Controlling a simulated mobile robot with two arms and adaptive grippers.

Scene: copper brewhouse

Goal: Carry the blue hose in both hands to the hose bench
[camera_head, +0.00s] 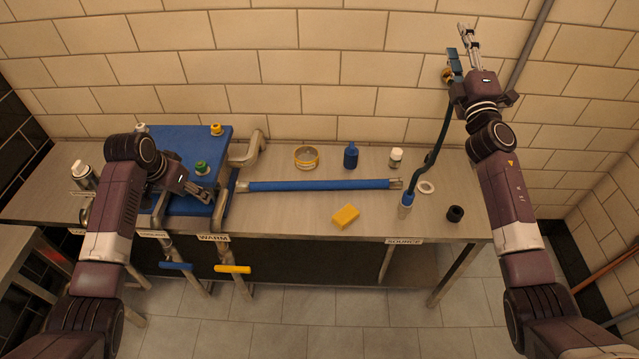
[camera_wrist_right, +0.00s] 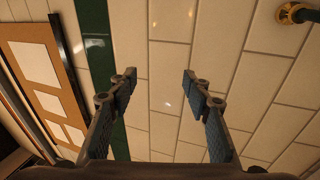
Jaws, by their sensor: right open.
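The blue hose (camera_head: 318,185) lies straight across the steel bench (camera_head: 290,215), with a metal fitting at each end. My left gripper (camera_head: 200,194) is over the blue panel, left of the hose's left end and apart from it. Whether its fingers are open or shut is too small to tell. My right gripper (camera_head: 468,42) is raised in front of the tiled wall, far above and right of the hose. It is open and empty in the right wrist view (camera_wrist_right: 160,88), with only wall tiles between its fingers. No sign reading hose bench is visible.
A yellow sponge (camera_head: 345,216), blue bottle (camera_head: 351,156), brass ring (camera_head: 306,157) and white-capped jar (camera_head: 395,157) stand near the hose. A dark green hose (camera_head: 440,135) rises at the right. The blue panel (camera_head: 190,143) with pipes and valves occupies the left.

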